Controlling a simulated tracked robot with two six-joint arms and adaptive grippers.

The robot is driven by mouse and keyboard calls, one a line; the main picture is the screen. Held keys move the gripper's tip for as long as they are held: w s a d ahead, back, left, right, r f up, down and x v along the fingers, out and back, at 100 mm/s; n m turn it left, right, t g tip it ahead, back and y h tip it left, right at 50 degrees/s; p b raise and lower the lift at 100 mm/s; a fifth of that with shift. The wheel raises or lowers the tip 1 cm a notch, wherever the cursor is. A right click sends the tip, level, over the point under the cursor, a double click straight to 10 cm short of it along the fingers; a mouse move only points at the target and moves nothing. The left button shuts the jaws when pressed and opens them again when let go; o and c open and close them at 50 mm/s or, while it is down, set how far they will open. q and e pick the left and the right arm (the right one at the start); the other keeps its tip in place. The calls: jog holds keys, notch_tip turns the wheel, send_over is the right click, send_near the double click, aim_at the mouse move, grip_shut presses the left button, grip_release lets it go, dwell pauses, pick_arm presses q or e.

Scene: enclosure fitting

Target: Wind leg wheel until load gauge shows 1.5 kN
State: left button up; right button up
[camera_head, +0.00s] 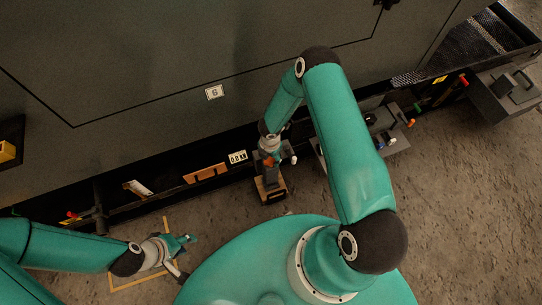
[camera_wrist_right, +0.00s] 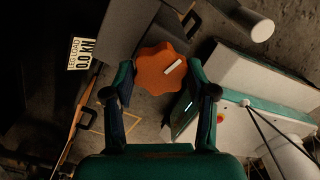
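The orange lobed leg wheel (camera_wrist_right: 160,68), with a white mark on its face, lies between the fingers of my right gripper (camera_wrist_right: 159,72) in the right wrist view. The fingers are spread on either side of it and do not look closed on it. In the head view the wheel (camera_head: 268,161) is mostly hidden under my right gripper (camera_head: 274,158), above a leg foot. The load gauge (camera_head: 237,157) reads 0.0 kN; it also shows in the wrist view (camera_wrist_right: 81,53), labelled leg load. My left gripper (camera_head: 184,256) is open and empty, low over the floor.
The large grey enclosure (camera_head: 150,80) with a label "6" (camera_head: 214,92) fills the back. A yellow outline (camera_head: 140,283) is on the floor near my left gripper. A grey box with a handle (camera_head: 508,92) stands at the far right.

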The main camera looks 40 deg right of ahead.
jog(key=shift+c, duration=1.1)
jog(key=shift+s+d, duration=0.1)
jog(key=shift+d, duration=0.05)
jog(key=shift+f+m+b, duration=0.25)
jog(key=shift+m+b, duration=0.45)
jog(key=shift+b, duration=0.4)
jog(key=m+b, duration=0.3)
jog(key=b, duration=0.1)
jog(key=shift+m+b, duration=0.4)
jog(key=shift+r+m+b, duration=0.2)
jog(key=shift+m+b, duration=1.1)
jog(key=shift+b, duration=0.15)
jog(key=o, duration=1.2)
jog(key=shift+c, duration=0.2)
